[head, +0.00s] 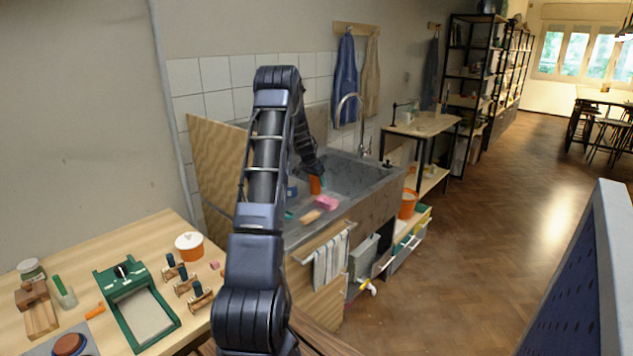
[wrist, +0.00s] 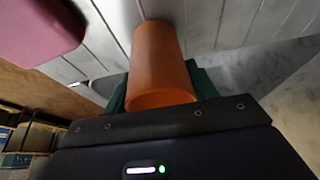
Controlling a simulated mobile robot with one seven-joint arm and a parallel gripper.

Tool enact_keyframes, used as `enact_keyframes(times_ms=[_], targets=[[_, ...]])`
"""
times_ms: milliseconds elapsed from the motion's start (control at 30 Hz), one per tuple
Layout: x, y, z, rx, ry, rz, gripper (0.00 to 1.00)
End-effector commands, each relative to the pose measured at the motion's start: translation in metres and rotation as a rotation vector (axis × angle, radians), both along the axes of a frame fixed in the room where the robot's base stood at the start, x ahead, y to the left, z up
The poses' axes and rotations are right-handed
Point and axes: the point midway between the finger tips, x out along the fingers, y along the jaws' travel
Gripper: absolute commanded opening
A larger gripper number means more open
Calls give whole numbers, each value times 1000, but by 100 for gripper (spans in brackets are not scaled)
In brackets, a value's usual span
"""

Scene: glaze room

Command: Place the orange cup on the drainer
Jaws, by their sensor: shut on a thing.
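The orange cup (wrist: 160,62) is between the green fingers of my gripper (wrist: 158,88) in the wrist view. My gripper is shut on it. In the head view the cup (head: 315,185) shows small under my gripper (head: 319,179), over the left part of the grey sink unit. The drainer (wrist: 105,22) shows in the wrist view as pale grey ribbed slats behind the cup. In the head view the drainer (head: 296,226) is the grey board left of the basin, partly hidden by my arm. I cannot tell whether the cup touches it.
A pink block (head: 327,202) and a tan block (head: 310,217) lie on the board near the cup. The pink block (wrist: 35,25) also shows in the wrist view. The basin (head: 352,178) and tall tap (head: 362,120) are to the right. A wooden panel (head: 215,155) stands left.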

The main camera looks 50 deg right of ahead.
Motion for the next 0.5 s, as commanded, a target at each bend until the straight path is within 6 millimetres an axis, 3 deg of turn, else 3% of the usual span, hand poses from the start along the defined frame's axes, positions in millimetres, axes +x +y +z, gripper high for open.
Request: enact_keyframes(times_ms=[67,100,167,500], targets=[[0,0,-2,1,0,0,35],[0,0,-2,0,0,0,65],[0,0,-2,0,0,0,77],[0,0,0,0,0,0,79]])
